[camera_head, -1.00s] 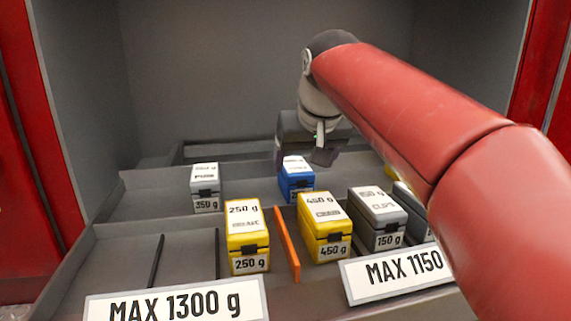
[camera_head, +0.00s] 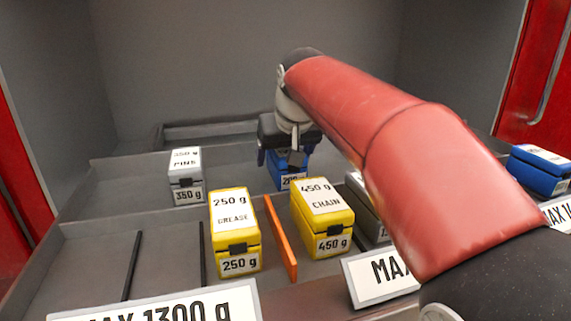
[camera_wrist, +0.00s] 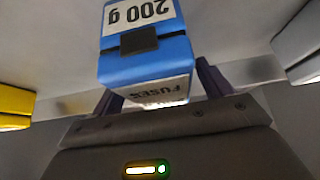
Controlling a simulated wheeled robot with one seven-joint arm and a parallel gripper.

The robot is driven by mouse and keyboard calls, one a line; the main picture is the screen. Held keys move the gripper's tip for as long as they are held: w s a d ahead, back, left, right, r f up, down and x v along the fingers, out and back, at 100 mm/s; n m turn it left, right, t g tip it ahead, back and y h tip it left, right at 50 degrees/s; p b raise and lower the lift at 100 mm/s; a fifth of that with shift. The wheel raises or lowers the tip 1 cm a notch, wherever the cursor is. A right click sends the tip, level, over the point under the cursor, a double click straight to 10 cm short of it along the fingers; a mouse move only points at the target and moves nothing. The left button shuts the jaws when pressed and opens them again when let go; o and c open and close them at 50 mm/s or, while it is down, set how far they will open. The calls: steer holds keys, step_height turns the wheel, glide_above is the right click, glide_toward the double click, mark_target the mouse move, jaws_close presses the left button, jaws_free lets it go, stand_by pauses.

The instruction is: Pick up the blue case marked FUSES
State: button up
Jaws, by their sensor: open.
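The blue case marked FUSES (camera_wrist: 150,62) shows upside down in the wrist view, with a 200 g label on its front and a dark latch. In the head view the blue case (camera_head: 287,172) stands in the back row, its top hidden by my gripper. My gripper (camera_head: 285,160) is over it from above, jaws open. In the wrist view the fingers (camera_wrist: 158,92) stand on either side of the case's top end. I cannot tell whether they touch it.
A grey PINS case (camera_head: 186,178) stands left in the back row. Yellow GREASE (camera_head: 236,232) and CHAIN (camera_head: 322,218) cases stand in front, with an orange divider (camera_head: 281,238) between them. Another blue case (camera_head: 541,170) is at the far right. The tray's left front is clear.

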steer(key=c, duration=1.2)
